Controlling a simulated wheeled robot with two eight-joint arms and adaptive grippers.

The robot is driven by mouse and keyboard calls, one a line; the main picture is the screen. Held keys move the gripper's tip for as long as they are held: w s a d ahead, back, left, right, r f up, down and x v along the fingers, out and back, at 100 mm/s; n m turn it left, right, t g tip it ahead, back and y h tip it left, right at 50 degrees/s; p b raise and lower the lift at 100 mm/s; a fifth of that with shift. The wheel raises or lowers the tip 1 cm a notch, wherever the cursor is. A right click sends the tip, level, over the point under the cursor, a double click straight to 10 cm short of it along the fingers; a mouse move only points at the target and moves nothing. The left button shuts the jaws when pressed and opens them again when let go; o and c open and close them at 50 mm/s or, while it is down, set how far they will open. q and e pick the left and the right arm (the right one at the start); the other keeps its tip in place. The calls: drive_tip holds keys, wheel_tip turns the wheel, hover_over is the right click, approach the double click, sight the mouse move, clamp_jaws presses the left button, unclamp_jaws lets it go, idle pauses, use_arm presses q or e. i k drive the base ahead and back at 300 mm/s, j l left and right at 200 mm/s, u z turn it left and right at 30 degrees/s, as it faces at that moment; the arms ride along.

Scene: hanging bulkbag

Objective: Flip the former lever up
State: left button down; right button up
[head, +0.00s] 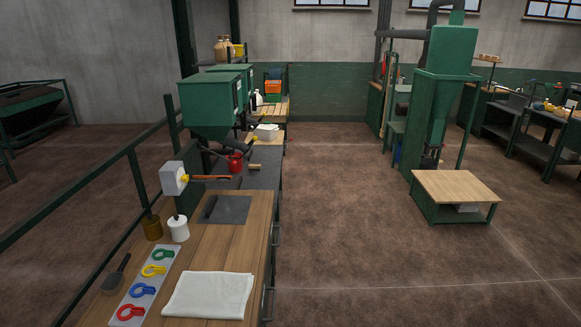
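No part is labelled as the former, and I cannot tell for sure which part is its lever. A lever-like orange bar (212,178) with a dark end lies nearly level above the left bench. Neither of my grippers is in view.
Green hoppers (210,100) stand behind. Floor to the right is clear up to a low table (457,187).

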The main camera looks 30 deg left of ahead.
sight(234, 162)
drive_tip(key=i+l+u, duration=0.1)
drive_tip(key=i+l, duration=0.25)
drive_tip(key=i, duration=0.2)
drive_tip(key=i+l, duration=0.4)
drive_tip(key=i, duration=0.15)
drive_tip(key=i+j+u, duration=0.15)
drive_tip(key=i+u, duration=0.2)
drive_tip(key=i, duration=0.2)
drive_tip(key=i+u, duration=0.35)
drive_tip(key=i, duration=0.2)
drive_tip(key=i+l+u, duration=0.2)
drive_tip(key=i+u, duration=0.15)
drive_tip(key=i, duration=0.25)
drive_tip(key=i+j+u, duration=0.1)
drive_tip(key=i+u, duration=0.85)
drive_tip(key=u, duration=0.2)
